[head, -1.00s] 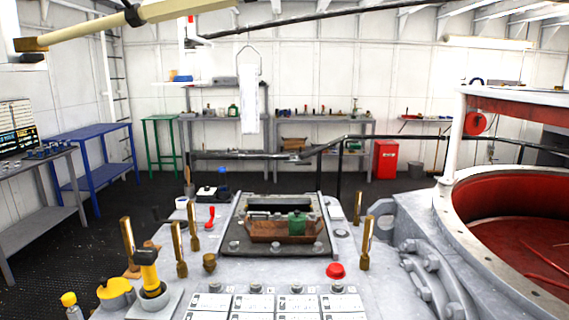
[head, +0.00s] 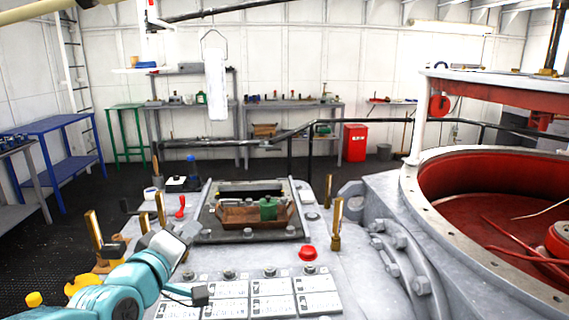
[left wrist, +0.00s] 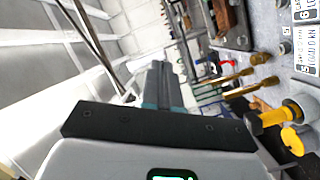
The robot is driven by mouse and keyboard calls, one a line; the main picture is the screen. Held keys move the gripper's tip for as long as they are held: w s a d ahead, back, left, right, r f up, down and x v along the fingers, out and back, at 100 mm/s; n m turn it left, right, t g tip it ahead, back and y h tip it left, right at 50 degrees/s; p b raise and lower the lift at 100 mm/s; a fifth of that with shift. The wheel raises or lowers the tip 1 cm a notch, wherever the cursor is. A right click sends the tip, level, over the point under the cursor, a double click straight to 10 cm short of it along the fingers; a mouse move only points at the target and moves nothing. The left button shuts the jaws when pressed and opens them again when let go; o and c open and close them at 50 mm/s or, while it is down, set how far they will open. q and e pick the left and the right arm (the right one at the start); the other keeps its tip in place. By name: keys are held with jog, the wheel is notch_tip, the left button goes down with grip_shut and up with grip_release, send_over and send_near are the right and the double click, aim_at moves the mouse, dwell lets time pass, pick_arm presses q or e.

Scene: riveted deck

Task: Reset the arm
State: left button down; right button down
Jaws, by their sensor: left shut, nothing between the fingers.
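My left arm (head: 140,275), teal and grey, comes in from the lower left of the head view and reaches over the left side of the grey console. My left gripper (head: 187,232) is at its far end, in front of the brass levers, small and partly hidden by the grey wrist body. In the left wrist view the teal-grey fingers (left wrist: 159,72) are together beyond a black plate, with nothing between them. My right gripper is not in view.
The console (head: 345,265) carries brass levers (head: 336,225), a red button (head: 308,253), and a brown tray (head: 235,216) with a green object. A yellow handle (left wrist: 270,118) shows in the left wrist view. A red-lined round tub (head: 455,195) stands right. Dark floor lies beyond.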

pick_arm(q)
jog(key=s+d+f+m+g, duration=0.1)
jog(key=s+f+g, duration=0.2)
jog(key=f, duration=0.9)
jog(key=s+d+f+m+g, duration=0.1)
jog(key=s+f+m+g, duration=0.15)
jog(key=f, duration=0.85)
jog(key=s+d+f+m+g, duration=0.1)
jog(key=s+d+f+g, duration=0.15)
jog(key=f, duration=0.95)
jog(key=s+d+f+m+g, duration=0.1)
jog(key=s+f+g, duration=0.3)
jog(key=s+f, duration=0.55)
jog(key=s+d+f+m+g, duration=0.15)
jog(key=s+f+g, duration=0.25)
jog(key=s+f, duration=0.55)
notch_tip(320, 180, down, 8)
jog(key=s+b, duration=0.3)
jog(key=b, duration=0.7)
notch_tip(320, 180, up, 18)
jog(key=p, duration=1.7)
jog(key=shift+w+a+p, duration=0.15)
jog(key=shift+a+p, duration=0.05)
jog(key=shift+p, duration=0.2)
